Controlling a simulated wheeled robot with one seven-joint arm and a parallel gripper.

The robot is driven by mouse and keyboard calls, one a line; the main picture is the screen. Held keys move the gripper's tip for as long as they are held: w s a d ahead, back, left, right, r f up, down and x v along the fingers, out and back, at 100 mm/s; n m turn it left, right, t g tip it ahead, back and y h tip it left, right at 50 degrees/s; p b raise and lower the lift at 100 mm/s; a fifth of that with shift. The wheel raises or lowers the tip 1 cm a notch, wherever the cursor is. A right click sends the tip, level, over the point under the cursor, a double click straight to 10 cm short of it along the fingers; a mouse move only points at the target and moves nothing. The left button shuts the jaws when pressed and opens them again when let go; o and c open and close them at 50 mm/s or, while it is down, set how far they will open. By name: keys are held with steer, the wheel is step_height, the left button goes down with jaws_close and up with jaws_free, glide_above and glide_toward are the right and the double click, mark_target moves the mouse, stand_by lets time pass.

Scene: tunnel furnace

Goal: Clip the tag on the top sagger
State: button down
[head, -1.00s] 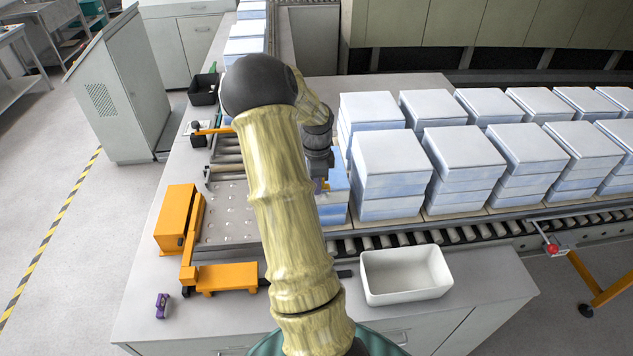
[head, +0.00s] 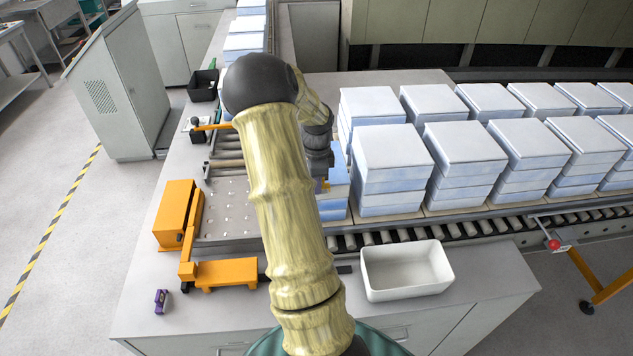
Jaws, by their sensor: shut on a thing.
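My gripper (head: 322,182) points down over a stack of pale blue-white saggers (head: 335,208), just right of my arm. My arm hides most of the stack and much of my gripper. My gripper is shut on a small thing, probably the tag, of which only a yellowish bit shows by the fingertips. I cannot tell whether it touches the top sagger.
Stacks of saggers (head: 383,155) stand close on the right along a roller conveyor (head: 400,235). A white bin (head: 405,272) sits at the front. An orange fixture (head: 225,272), a small purple object (head: 160,300) and a black tray (head: 203,86) lie to the left.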

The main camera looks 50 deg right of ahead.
steer(key=shift+s+a+f+b, duration=0.2)
steer(key=shift+f+b, duration=0.1)
steer(key=shift+f, duration=0.15)
steer(key=shift+s+a+f+b, duration=0.2)
steer(key=shift+f+b, duration=0.15)
steer(key=shift+f, duration=0.15)
steer(key=shift+s+a+f+b, duration=0.1)
steer(key=shift+a+f+b, duration=0.15)
steer(key=shift+f, duration=0.2)
stand_by(0.3)
steer(key=c, duration=1.3)
jaws_free()
steer(key=shift+c, duration=0.2)
steer(key=shift+o, duration=0.5)
steer(key=shift+s, duration=0.15)
steer(key=shift+r, duration=0.2)
steer(key=r+p, duration=0.2)
steer(key=r, duration=0.1)
steer(key=r+p, duration=0.5)
steer(key=r, duration=0.1)
steer(key=shift+w+d+r, duration=0.2)
steer(key=shift+d, duration=0.2)
steer(key=shift+a+r+p, duration=0.1)
steer(key=shift+r+p, duration=0.25)
steer(key=shift+r, duration=0.05)
steer(key=shift+w, duration=0.1)
